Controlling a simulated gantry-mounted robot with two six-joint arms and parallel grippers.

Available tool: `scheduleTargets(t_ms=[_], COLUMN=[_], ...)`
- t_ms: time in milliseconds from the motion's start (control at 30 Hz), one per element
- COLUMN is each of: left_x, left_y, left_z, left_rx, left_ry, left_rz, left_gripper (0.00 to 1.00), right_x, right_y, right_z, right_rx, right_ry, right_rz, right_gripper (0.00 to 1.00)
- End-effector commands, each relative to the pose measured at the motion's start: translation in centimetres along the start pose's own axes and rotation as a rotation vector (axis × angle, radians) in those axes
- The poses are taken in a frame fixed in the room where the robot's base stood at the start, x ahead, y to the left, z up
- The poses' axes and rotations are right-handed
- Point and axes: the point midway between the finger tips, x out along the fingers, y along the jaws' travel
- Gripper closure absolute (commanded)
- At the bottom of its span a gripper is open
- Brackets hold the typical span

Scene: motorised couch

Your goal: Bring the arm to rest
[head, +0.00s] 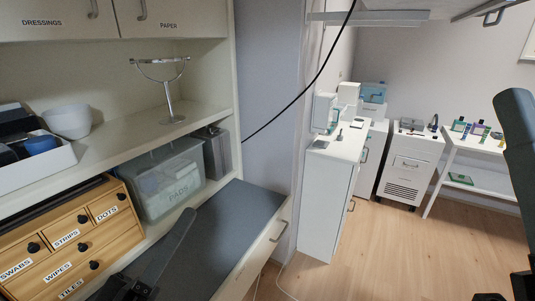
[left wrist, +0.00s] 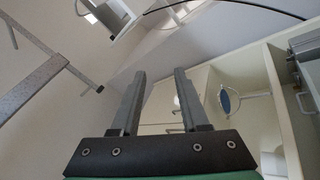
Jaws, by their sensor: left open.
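My left gripper (head: 180,225) is low in the head view, in front of the wooden drawer box and above the dark grey worktop (head: 240,215). In the left wrist view the two fingers of the left gripper (left wrist: 159,75) stand apart with nothing between them. Cabinets and a wall show beyond them. In the head view the fingers overlap, so the gap is hidden there. I see no right gripper.
Close by are a wooden drawer box (head: 75,240), a clear PADS bin (head: 168,182) and a shelf with a round mirror on a stand (head: 165,90). A black cable (head: 310,85) hangs across the middle. The wooden floor (head: 370,255) is largely open at right.

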Motion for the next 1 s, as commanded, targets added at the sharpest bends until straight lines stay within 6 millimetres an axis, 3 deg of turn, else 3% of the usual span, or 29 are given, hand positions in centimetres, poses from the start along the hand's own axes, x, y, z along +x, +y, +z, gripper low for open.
scheduleTargets(t_ms=[33, 100, 200, 300, 333, 400, 433, 500, 667, 1000], left_x=[1.7, 2.9, 3.3, 1.9, 1.1, -0.4, 0.0, 2.3, 5.2, 12.8], left_y=[4.5, 9.3, 15.5, 20.1, 20.5, 19.3, 18.9, 22.4, 26.8, 38.6], left_z=[-1.9, -4.0, -7.2, -11.0, -12.1, -14.1, -14.2, -16.5, -19.6, -28.0], left_rx=[0.122, 0.301, 0.554, 0.835, 0.929, 1.149, 1.221, 1.200, 1.197, 1.195], left_ry=[0.031, 0.093, 0.216, 0.385, 0.437, 0.499, 0.482, 0.481, 0.479, 0.478], left_rz=[0.056, 0.105, 0.138, 0.095, 0.048, -0.125, -0.160, -0.146, -0.146, -0.145], left_gripper=[0.55, 0.55, 0.55, 0.55, 0.55, 0.55, 0.55, 0.55, 0.55, 0.55], right_x=[0.8, 1.1, 1.6, 1.7, 1.5, 1.5, 1.7, 5.2, 9.7, 21.8], right_y=[0.0, 0.0, 0.0, 0.0, 0.0, 0.0, 0.0, 0.0, 0.0, 0.1], right_z=[-0.7, -1.1, -1.4, -1.5, -1.4, -1.4, -1.5, -4.7, -9.0, -20.1], right_rx=[0.000, 0.000, 0.000, 0.000, 0.000, 0.000, 0.000, 0.000, 0.000, 0.000], right_ry=[0.000, 0.000, 0.000, 0.000, 0.000, 0.000, -0.001, -0.002, 0.001, 0.000], right_rz=[0.000, 0.000, 0.000, 0.000, 0.000, 0.000, 0.000, 0.000, 0.000, 0.000], right_gripper=[0.50, 0.50, 0.50, 0.50, 0.50, 0.50, 0.50, 0.50, 0.50, 0.50])
